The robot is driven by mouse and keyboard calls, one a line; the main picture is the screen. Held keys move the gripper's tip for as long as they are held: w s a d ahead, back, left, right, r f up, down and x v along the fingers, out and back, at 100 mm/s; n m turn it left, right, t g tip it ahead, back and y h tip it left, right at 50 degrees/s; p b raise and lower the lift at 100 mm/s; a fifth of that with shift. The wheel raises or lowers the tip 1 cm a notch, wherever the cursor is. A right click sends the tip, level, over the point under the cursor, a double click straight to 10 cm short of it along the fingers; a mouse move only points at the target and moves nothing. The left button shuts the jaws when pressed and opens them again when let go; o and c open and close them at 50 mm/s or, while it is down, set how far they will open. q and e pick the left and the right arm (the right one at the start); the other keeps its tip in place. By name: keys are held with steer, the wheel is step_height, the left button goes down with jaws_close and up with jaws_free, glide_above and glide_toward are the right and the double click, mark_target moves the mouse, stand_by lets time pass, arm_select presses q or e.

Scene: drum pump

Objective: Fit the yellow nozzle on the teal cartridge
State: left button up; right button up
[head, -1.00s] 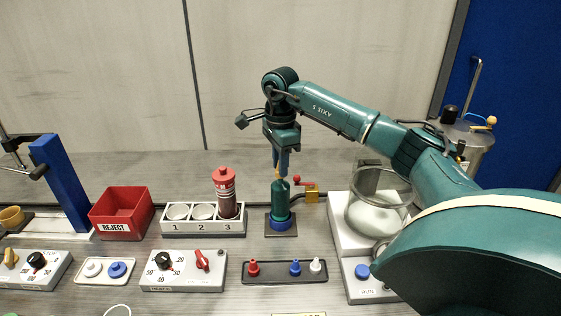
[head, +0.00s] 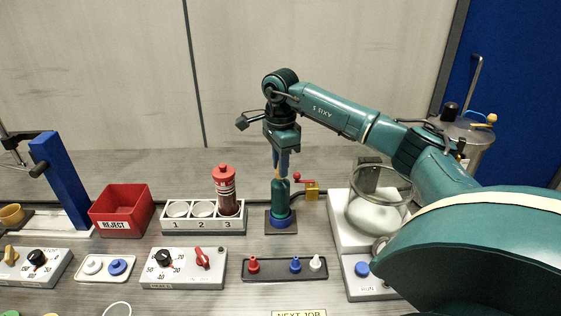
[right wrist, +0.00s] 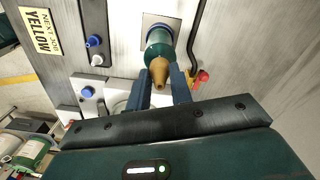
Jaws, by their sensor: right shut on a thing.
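The teal cartridge (head: 281,199) stands upright in a blue ring on a dark square base at the middle of the bench. My right gripper (head: 281,170) points down directly above it, shut on the yellow nozzle. In the right wrist view the nozzle (right wrist: 159,72) sits between the two fingers (right wrist: 165,90), in line with the top of the cartridge (right wrist: 159,45). The nozzle's lower end appears to meet the cartridge top; I cannot tell whether it is seated. My left gripper is not in view.
A tray (head: 262,277) with red, blue and white nozzles lies in front. A rack (head: 190,225) with a red cartridge and a red reject bin (head: 121,210) stand left. A valve with red handle (head: 308,186) is close behind right. A scale with a glass bowl (head: 377,210) stands right.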

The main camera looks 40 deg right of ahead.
steer(key=shift+f, duration=0.35)
stand_by(0.6)
steer(key=o, duration=1.5)
steer(key=shift+r+p, duration=1.2)
steer(key=shift+r, duration=2.35)
steer(key=shift+f, duration=0.1)
